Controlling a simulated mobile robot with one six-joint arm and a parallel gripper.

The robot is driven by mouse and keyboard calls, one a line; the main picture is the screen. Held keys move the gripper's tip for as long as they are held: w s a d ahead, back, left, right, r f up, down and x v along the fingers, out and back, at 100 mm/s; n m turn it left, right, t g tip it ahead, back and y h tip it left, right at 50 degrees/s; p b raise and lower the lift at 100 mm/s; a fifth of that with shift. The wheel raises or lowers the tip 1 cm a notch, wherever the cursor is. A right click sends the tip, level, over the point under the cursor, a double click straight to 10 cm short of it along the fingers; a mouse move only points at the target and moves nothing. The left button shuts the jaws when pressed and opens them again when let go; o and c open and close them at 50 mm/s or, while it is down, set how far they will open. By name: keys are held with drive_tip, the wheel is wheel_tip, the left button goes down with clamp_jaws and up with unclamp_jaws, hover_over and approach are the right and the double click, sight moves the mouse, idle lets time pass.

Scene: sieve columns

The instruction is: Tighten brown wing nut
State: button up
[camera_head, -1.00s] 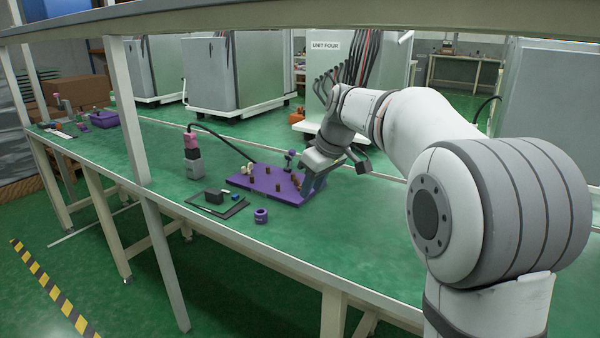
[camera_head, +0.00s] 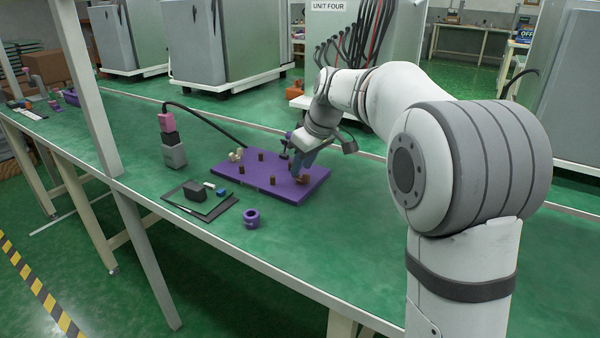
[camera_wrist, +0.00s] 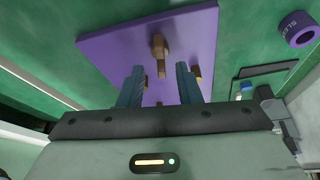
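A purple board (camera_head: 255,183) lies on the green bench and shows large in the wrist view (camera_wrist: 115,52). A brown wing nut (camera_head: 303,179) is at its right end, close below my gripper (camera_head: 298,168). In the wrist view, a brown winged piece (camera_wrist: 159,45) stands on the board just beyond my fingertips, in line with the gap between them. My gripper (camera_wrist: 159,67) is open, with two blue-grey fingers apart and nothing held. Whether a finger touches the nut is unclear. Several brown posts (camera_head: 273,179) stand elsewhere on the board.
A purple ring (camera_head: 251,218) and a dark tray (camera_head: 222,209) with small parts lie in front of the board. A grey and pink tool (camera_head: 173,150) with a black cable stands to the left. A small dark and purple fixture (camera_head: 285,147) is at the board's back edge.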

drive_tip(key=shift+x, duration=0.95)
drive_tip(key=shift+c, duration=0.2)
clamp_jaws()
